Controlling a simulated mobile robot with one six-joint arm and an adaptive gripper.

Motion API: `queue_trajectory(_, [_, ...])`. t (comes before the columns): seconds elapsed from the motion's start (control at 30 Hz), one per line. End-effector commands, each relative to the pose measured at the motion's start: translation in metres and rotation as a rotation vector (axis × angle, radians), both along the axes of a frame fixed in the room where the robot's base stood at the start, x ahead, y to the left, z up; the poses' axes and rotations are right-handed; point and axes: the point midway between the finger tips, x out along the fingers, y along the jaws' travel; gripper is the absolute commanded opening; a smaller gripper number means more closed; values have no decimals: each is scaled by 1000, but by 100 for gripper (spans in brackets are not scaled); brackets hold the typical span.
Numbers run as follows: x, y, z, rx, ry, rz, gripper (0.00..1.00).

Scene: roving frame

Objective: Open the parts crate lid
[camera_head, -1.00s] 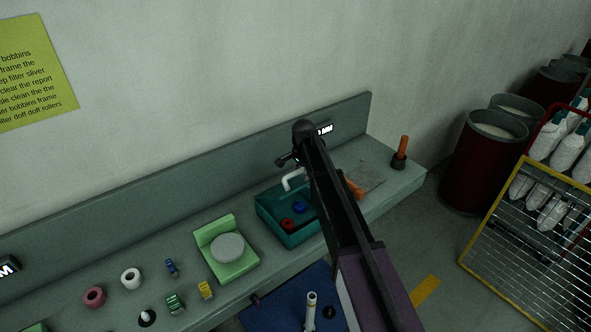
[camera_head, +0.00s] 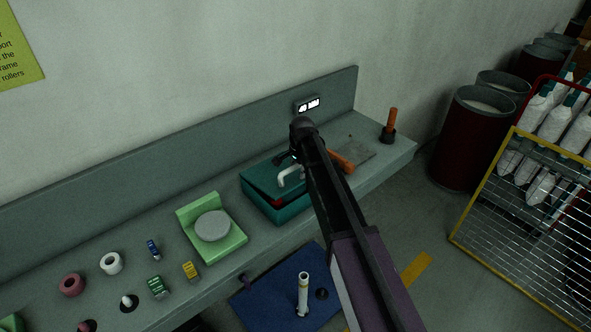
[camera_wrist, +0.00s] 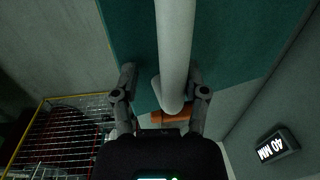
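The parts crate (camera_head: 279,211) is a teal box on the grey bench. A white bar handle (camera_head: 290,174) stands on the lid. In the wrist view the handle (camera_wrist: 174,45) runs between the two fingers of my gripper (camera_wrist: 160,80), in front of the teal lid (camera_wrist: 235,45). The fingers are apart, one on each side of the handle, and do not look closed on it. In the head view my arm hides the lid's right part.
A green fixture with a grey disc (camera_head: 212,226) stands left of the crate. Small bobbins and blocks lie further left. An orange-handled tool (camera_head: 341,160) lies right of the crate, and an orange-handled item (camera_head: 390,125) stands upright beyond. A yellow mesh cart (camera_head: 520,215) is at right.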

Motion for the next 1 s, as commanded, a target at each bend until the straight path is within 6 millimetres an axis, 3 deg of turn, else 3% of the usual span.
queue_trajectory(0.63, [-2,-3,-6,21,-23,0,57])
queue_trajectory(1.0, [-2,-2,10,21,-23,0,57])
